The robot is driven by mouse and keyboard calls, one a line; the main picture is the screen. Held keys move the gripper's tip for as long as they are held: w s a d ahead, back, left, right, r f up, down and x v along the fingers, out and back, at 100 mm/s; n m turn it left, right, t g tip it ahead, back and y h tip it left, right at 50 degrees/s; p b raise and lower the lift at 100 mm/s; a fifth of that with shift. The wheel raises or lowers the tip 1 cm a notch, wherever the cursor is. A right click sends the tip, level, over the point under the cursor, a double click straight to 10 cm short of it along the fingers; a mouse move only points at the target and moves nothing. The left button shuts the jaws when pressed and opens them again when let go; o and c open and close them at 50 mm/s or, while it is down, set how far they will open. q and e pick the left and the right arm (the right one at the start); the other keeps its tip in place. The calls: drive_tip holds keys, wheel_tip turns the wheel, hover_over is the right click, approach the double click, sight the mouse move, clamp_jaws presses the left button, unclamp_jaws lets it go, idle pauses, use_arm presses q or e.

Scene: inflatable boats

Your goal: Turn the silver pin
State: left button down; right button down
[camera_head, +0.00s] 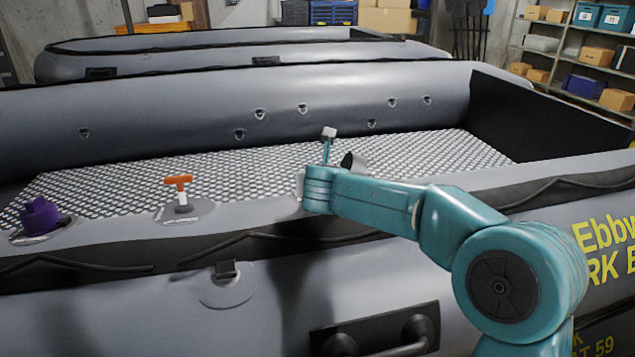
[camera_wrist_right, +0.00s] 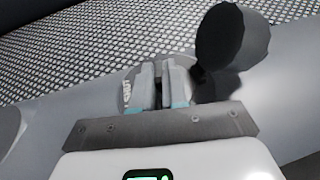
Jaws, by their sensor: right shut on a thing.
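My right gripper (camera_wrist_right: 159,78) points down at a round pale valve patch (camera_wrist_right: 127,90) on the grey boat tube. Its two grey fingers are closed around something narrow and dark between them. The silver pin cannot be made out clearly; the fingers cover what they hold. In the head view my right arm reaches in from the right, with its gripper end (camera_head: 305,190) low over the tube, and the arm's own body hides most of the grip. A dark grey round cap (camera_wrist_right: 232,38) stands tilted beside the fingers; it also shows in the head view (camera_head: 353,162). My left gripper is not in view.
An orange T-handle (camera_head: 178,182) and a purple knob (camera_head: 38,214) stand on the same tube to the left. A black carry handle (camera_head: 385,340) is on the boat's outer side. The patterned boat floor (camera_head: 240,170) is clear. Shelves with boxes stand behind.

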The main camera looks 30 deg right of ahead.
drive_tip(key=shift+d+r+n+t+y+p, duration=0.1)
drive_tip(key=shift+d+n+t+y+p, duration=0.15)
drive_tip(key=shift+n+y, duration=0.25)
drive_tip(key=shift+d+n+t+y+p, duration=0.15)
drive_tip(key=shift+n+y+p, duration=0.25)
drive_tip(key=shift+y, duration=0.2)
drive_tip(key=shift+a, duration=0.15)
drive_tip(key=c, duration=1.3)
unclamp_jaws()
drive_tip(key=shift+c, duration=0.2)
drive_tip(key=shift+o, duration=0.9)
drive_tip(key=shift+w+f, duration=0.25)
drive_tip(key=shift+w, duration=0.05)
drive_tip(key=shift+s+a+r, duration=0.1)
drive_tip(key=shift+s+r, duration=0.25)
drive_tip(key=shift+s, duration=0.2)
drive_tip(key=p+v, duration=0.1)
drive_tip(key=v, duration=1.4)
drive_tip(key=shift+s, duration=0.2)
drive_tip(key=shift+w, duration=0.1)
